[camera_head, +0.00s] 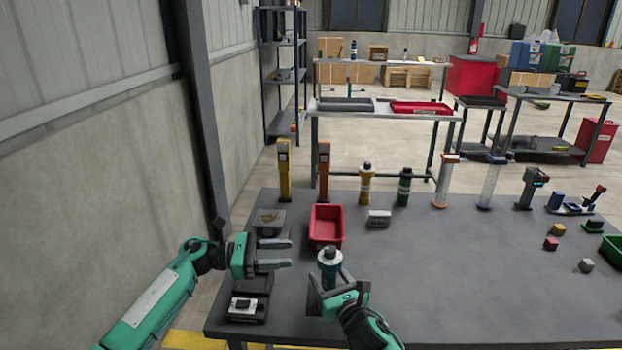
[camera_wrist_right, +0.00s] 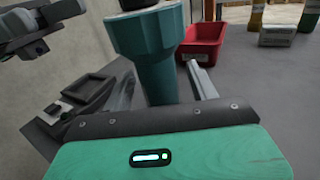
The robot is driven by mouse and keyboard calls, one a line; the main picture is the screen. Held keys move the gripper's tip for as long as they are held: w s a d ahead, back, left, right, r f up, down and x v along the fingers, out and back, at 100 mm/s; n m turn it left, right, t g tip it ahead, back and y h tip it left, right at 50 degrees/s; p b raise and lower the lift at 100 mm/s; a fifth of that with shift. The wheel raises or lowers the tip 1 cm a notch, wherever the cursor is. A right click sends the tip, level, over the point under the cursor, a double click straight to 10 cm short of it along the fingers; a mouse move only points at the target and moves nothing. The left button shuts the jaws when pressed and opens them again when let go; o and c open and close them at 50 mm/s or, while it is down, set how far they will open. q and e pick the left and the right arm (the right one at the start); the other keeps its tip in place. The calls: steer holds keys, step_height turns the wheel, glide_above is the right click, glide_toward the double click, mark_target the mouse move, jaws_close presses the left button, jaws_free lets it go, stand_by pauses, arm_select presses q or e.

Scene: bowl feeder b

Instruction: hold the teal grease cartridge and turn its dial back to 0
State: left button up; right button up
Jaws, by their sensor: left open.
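A red bin (camera_head: 326,243) stands behind the cartridge. A dark fixture (camera_head: 246,309) and a grey box (camera_head: 268,231) are near my left gripper. Yellow (camera_head: 366,186) and green (camera_head: 404,190) cartridges stand at the back. The table's middle right is clear, with small blocks farther right.

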steer(key=v, duration=2)
steer(key=shift+p, duration=0.35)
